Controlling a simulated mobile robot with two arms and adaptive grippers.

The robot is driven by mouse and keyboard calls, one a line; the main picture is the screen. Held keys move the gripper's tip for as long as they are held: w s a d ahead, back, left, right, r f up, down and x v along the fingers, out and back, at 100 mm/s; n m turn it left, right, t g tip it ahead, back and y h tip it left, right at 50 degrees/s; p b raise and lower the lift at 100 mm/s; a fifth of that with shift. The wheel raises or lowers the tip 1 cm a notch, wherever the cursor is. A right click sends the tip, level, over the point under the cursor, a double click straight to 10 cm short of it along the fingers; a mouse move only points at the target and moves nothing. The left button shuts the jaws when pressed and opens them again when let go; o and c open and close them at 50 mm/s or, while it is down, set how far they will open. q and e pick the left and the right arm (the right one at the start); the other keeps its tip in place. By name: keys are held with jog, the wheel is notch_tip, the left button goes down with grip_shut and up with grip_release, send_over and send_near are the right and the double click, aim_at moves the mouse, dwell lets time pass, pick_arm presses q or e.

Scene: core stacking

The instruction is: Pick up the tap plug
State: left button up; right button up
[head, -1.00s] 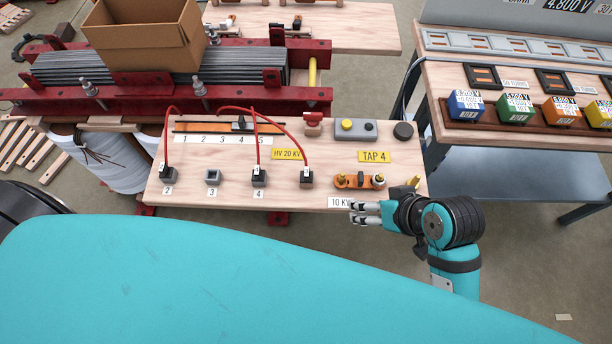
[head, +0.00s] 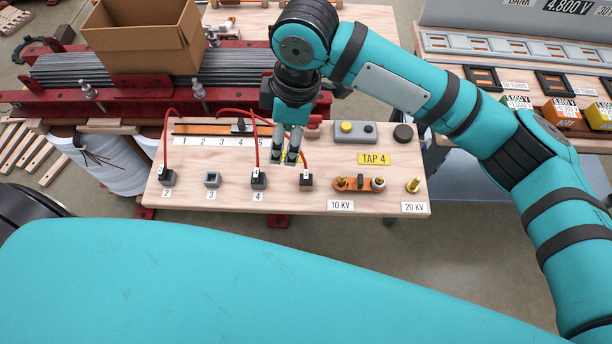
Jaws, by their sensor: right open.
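Black plugs with red leads sit along the front of the wooden board: one at label 2 (head: 167,177), one at label 4 (head: 258,178), and one farther right (head: 306,180). I cannot tell which is the tap plug. A grey block with a dark opening (head: 212,179) stands at label 3. My right gripper (head: 288,157) is open and empty, pointing down over the board, between and behind the two right-hand plugs. My left gripper is not in view.
An orange link (head: 352,184) sits by the 10 KV label and a brass post (head: 413,185) by the 20 KV label. A grey button box (head: 356,132) and TAP 4 sign (head: 374,159) are to the right. A cardboard box (head: 150,40) stands on the core behind.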

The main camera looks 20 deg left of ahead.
jog(key=w+d+r+h, duration=0.1)
jog(key=w+h, duration=0.1)
send_near(306, 174)
jog(key=shift+t, duration=0.3)
jog(key=f, duration=0.5)
jog(key=shift+s+a, duration=0.3)
jog(key=shift+a, duration=0.1)
jog(key=f, duration=0.2)
jog(key=d+f, duration=0.1)
jog(key=f, duration=0.1)
jog(key=shift+f, duration=0.65)
grip_shut()
jog(key=shift+r, duration=0.1)
